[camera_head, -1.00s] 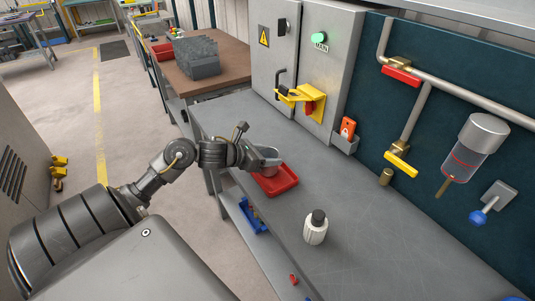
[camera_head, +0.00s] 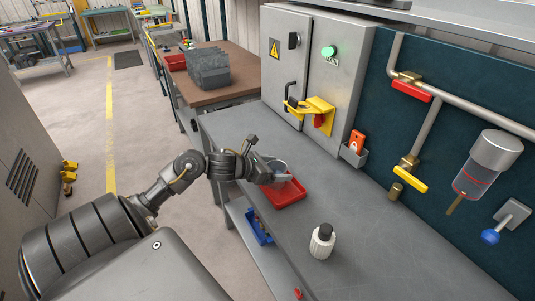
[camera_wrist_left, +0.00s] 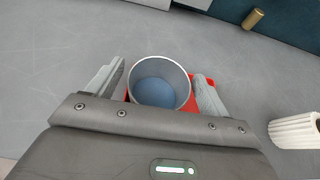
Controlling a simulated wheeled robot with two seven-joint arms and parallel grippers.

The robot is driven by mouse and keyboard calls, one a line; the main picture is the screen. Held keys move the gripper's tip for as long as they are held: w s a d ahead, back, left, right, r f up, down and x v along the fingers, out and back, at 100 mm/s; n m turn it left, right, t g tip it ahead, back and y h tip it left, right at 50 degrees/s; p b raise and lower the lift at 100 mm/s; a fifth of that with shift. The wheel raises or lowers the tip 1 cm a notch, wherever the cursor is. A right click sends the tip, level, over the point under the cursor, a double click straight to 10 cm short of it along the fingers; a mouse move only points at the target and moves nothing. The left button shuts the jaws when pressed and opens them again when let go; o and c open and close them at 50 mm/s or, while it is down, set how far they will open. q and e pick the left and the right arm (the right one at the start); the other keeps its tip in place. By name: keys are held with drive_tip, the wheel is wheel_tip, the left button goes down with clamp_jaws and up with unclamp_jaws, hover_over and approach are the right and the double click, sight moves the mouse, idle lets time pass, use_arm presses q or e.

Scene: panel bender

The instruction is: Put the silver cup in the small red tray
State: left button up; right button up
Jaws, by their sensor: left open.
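The silver cup (camera_wrist_left: 158,83) stands between the two fingers of my left gripper (camera_wrist_left: 160,88) in the left wrist view, seen from above with its round mouth up. Small gaps show between the cup and the fingers, and the gripper is open. In the head view the cup (camera_head: 280,167) is partly hidden by my left gripper (camera_head: 272,173). The small red tray (camera_head: 287,194) lies on the grey bench, with the cup at its far end. The tray's red edge also shows behind the cup in the left wrist view (camera_wrist_left: 203,80). My right gripper does not show.
A grey cabinet (camera_head: 312,60) with a yellow handle stands behind the bench. A brass cylinder (camera_head: 396,191) is near the back wall.

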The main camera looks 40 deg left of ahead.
use_arm(q)
drive_tip(key=shift+s+a+r, duration=0.1)
drive_tip(key=shift+s+r, duration=0.05)
drive_tip(key=shift+s, duration=0.2)
drive_tip(key=b+v, duration=0.2)
drive_tip(key=v, duration=0.9)
drive_tip(key=shift+s+r+b, duration=0.2)
drive_tip(key=shift+b, duration=0.2)
